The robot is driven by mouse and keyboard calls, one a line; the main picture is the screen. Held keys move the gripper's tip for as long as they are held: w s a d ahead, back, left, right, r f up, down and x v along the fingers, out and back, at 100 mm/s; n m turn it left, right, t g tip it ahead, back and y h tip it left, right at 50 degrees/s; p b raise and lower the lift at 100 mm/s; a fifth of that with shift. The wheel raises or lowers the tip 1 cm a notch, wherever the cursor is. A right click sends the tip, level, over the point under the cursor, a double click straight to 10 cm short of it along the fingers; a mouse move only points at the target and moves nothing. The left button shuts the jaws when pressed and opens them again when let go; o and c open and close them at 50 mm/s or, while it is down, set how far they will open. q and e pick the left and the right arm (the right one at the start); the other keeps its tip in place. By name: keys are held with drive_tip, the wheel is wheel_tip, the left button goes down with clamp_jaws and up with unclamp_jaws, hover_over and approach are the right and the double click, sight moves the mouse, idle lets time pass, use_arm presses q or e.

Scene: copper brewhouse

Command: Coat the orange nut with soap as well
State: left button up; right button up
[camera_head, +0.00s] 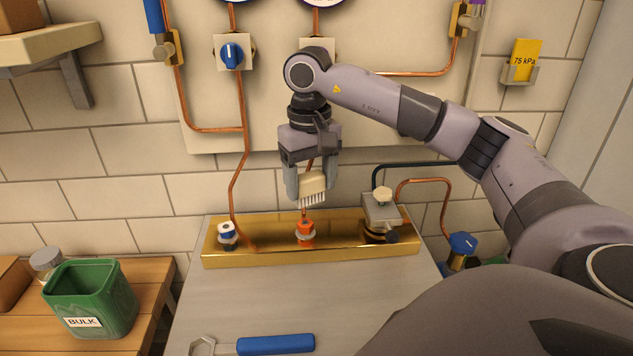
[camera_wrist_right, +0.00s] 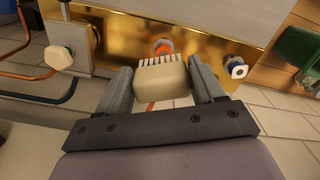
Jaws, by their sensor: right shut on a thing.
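The orange nut (camera_head: 305,233) sits on a fitting in the middle of the brass strip (camera_head: 270,252). My right gripper (camera_head: 312,190) is shut on a cream brush (camera_head: 312,184) with pale bristles pointing down, held just above the orange nut and apart from it in the head view. In the right wrist view the brush (camera_wrist_right: 162,82) sits between both fingers, and the orange nut (camera_wrist_right: 162,48) shows just beyond the bristles. I cannot tell whether soap is on the bristles or the nut. My left gripper is not in view.
A blue-handled wrench (camera_head: 270,344) lies in front. A green BULK bin (camera_head: 92,300) stands on the wooden bench at left. Copper pipes (camera_head: 238,150) run up the wall.

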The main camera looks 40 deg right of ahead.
sight(304, 205)
drive_tip(key=shift+s+d+r, duration=0.1)
drive_tip(key=shift+d+r, duration=0.05)
drive_tip(key=shift+d, duration=0.45)
drive_tip(key=shift+f+b, duration=0.65)
drive_tip(key=shift+b, duration=0.1)
wheel_tip(304, 205, down, 4)
drive_tip(key=b, duration=0.4)
drive_tip(key=shift+f, duration=0.2)
drive_tip(key=shift+a+r+p, duration=0.3)
drive_tip(key=shift+a+p, duration=0.15)
drive_tip(key=shift+w+a, duration=0.4)
drive_tip(key=shift+a, duration=0.35)
drive_tip(key=shift+f, duration=0.1)
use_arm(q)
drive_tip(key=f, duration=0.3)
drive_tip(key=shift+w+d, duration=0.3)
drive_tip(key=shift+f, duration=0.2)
use_arm(e)
drive_tip(key=shift+f, duration=0.7)
